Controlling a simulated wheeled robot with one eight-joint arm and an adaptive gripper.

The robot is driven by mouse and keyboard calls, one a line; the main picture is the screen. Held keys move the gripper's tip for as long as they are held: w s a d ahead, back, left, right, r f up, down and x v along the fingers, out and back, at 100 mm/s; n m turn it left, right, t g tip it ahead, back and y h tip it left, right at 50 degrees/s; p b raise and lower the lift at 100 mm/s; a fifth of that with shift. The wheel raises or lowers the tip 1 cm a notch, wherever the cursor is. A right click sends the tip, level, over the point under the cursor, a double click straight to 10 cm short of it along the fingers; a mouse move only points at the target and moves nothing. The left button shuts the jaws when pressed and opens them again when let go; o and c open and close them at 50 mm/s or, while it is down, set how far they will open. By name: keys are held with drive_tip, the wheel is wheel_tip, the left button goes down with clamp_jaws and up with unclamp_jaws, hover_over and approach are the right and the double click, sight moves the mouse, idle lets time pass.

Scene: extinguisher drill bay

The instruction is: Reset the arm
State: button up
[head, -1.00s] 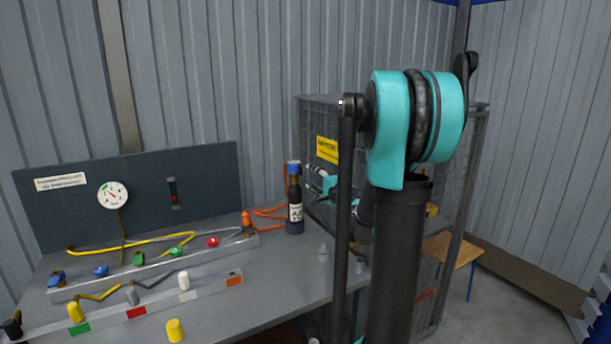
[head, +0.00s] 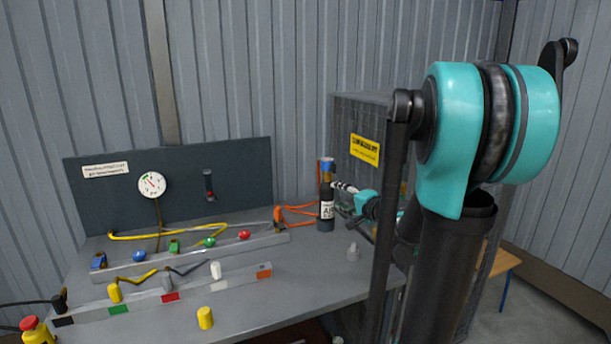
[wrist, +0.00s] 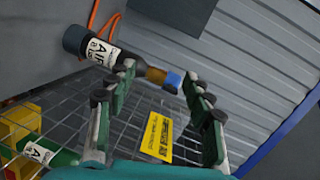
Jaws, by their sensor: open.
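My gripper (head: 340,187) is open, level with the upper part of a dark bottle (head: 326,210) with a blue cap and a white label, which stands upright on the bench. In the wrist view my gripper (wrist: 160,84) has its fingers spread. The bottle (wrist: 100,48) lies across the view beyond the fingertips, its blue end near the right finger. I cannot tell whether the fingers touch it. My arm hides part of the right side of the head view.
The bench (head: 270,296) carries a gauge panel (head: 240,178), coloured valves, a yellow peg (head: 205,318) and a grey cone (head: 353,252). A mesh cage (head: 350,140) with a yellow sign (head: 364,150) stands behind my arm. A red stop button (head: 30,324) is at lower left.

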drive_tip(key=s+a+f+n+g+h, duration=0.1)
drive_tip(key=s+a+f+n+g, duration=0.25)
drive_tip(key=s+f, duration=0.4)
drive_tip(key=s+a+f+n+g+h, duration=0.1)
drive_tip(key=s+a+f+n+g, duration=0.25)
drive_tip(key=s+f, duration=0.35)
drive_tip(key=s+d+f+n+g+h, duration=0.1)
drive_tip(key=s+d+f+n+h, duration=0.1)
drive_tip(key=s, duration=0.4)
drive_tip(key=s+d+f+n+g+h, duration=0.1)
drive_tip(key=s+d+f+g+h, duration=0.1)
drive_tip(key=s+d+f, duration=0.3)
drive_tip(key=shift+s+n+h, duration=0.4)
drive_tip(key=shift+s+h, duration=0.2)
drive_tip(key=shift+s, duration=0.6)
